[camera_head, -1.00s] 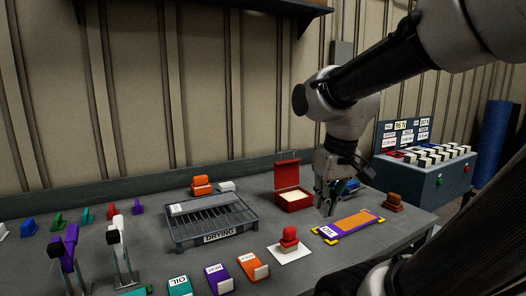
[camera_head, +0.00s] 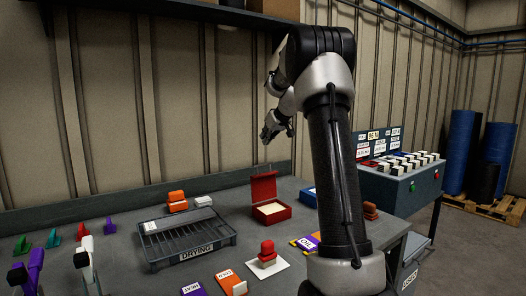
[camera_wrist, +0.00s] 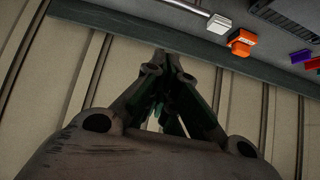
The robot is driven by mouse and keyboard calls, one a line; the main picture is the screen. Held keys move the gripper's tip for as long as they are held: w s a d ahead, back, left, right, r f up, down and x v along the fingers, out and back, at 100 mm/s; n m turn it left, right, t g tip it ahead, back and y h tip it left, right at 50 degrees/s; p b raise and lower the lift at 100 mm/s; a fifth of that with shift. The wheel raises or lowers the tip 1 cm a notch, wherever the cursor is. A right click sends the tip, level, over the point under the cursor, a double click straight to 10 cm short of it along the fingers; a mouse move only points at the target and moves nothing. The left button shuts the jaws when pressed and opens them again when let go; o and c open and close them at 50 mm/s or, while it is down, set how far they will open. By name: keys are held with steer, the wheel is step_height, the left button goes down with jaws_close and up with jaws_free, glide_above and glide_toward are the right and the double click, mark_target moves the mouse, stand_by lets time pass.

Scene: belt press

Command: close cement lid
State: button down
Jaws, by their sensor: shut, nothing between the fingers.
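An open red box (camera_head: 272,213) with a pale filling stands on the workbench in the head view. Its red lid (camera_head: 263,187) is hinged at the back and stands upright. I take this as the cement box; no name on it is readable. My gripper (camera_head: 266,139) is raised in front of the wall, above and behind the red box, apart from it. It is shut and empty. The wrist view shows its fingers (camera_wrist: 172,65) together, pointing toward the wall and the bench's back edge. The red box is not in the wrist view.
A grey drying rack (camera_head: 150,255) stands left of the red box. Orange blocks (camera_head: 177,200) and a white block (camera_head: 203,201) sit behind it. A red stamp (camera_head: 267,249) is in front. My arm partly hides the purple and orange mat (camera_head: 305,243). A blue-grey console (camera_head: 400,185) stands right.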

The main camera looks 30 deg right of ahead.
steer(key=x, duration=1)
steer(key=shift+s+f, duration=0.3)
steer(key=shift+s, duration=0.35)
steer(key=shift+s+f, duration=0.25)
steer(key=shift+s, duration=0.45)
steer(key=shift+s+f, duration=0.3)
steer(key=shift+s, duration=0.35)
